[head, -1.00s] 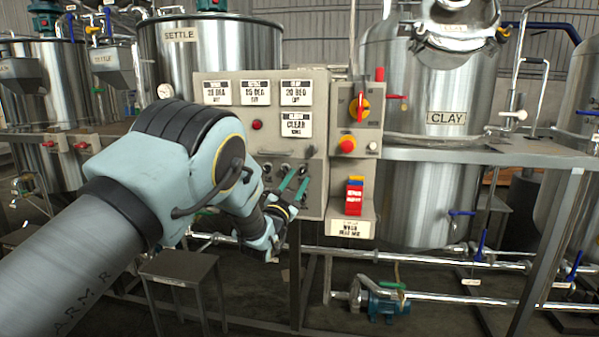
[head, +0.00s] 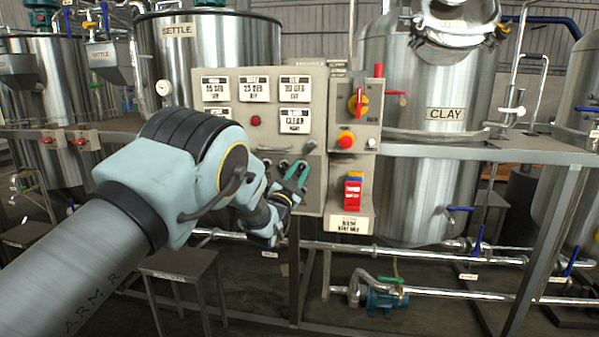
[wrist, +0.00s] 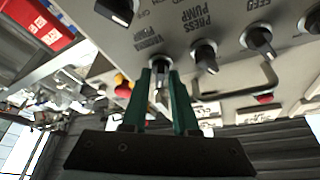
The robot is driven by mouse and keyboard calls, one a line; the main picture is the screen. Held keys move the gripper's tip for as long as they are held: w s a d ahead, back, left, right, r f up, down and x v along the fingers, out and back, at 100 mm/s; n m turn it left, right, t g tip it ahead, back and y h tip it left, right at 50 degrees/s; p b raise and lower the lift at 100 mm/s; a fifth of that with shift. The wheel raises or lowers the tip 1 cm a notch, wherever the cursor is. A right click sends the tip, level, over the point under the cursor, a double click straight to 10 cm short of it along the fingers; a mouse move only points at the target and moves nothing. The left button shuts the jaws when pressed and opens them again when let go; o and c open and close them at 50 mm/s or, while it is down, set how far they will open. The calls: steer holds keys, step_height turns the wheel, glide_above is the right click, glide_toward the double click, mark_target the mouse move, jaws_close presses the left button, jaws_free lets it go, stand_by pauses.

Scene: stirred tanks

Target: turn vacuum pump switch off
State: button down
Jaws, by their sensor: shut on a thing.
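The vacuum pump switch (wrist: 159,95) is a dark knob with a pale face on a grey panel, beside the partly readable label "VACUUM PUMP" in the wrist view. My gripper (wrist: 161,72) has its green fingers on either side of this knob and is shut on it. In the head view my gripper (head: 298,172) is at the lower right of the control panel (head: 222,135), and its fingers hide the switch. The exact angle of the knob is hard to tell.
The press pump switch (wrist: 205,55) and the feed switch (wrist: 260,40) sit close beside it in the wrist view. A steel frame runs below.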

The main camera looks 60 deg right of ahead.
steer(key=shift+f+b, duration=0.15)
steer(key=shift+b, duration=0.3)
steer(key=shift+f+n+t+b, duration=0.1)
steer(key=shift+n+t+b, duration=0.3)
steer(key=shift+n+b, duration=0.45)
steer(key=n+t+b, duration=0.2)
steer(key=n+b, duration=0.3)
steer(key=b, duration=0.1)
steer(key=shift+f, duration=0.15)
steer(key=n+t+y+b, duration=0.1)
steer(key=n+t+b, duration=0.2)
steer(key=n+b, duration=0.1)
steer(key=shift+s+n+b, duration=0.15)
steer(key=shift+n+b, duration=0.15)
steer(key=shift+n, duration=0.25)
steer(key=shift+r+n+t+y+b, duration=0.2)
steer(key=shift+n+t+y+b, duration=0.2)
steer(key=shift+n+t+b, duration=0.65)
steer(key=shift+r+n+t+y+b, duration=0.2)
steer(key=shift+n+y+b, duration=0.3)
steer(key=shift+n, duration=1.15)
steer(key=c, duration=0.9)
jaws_free()
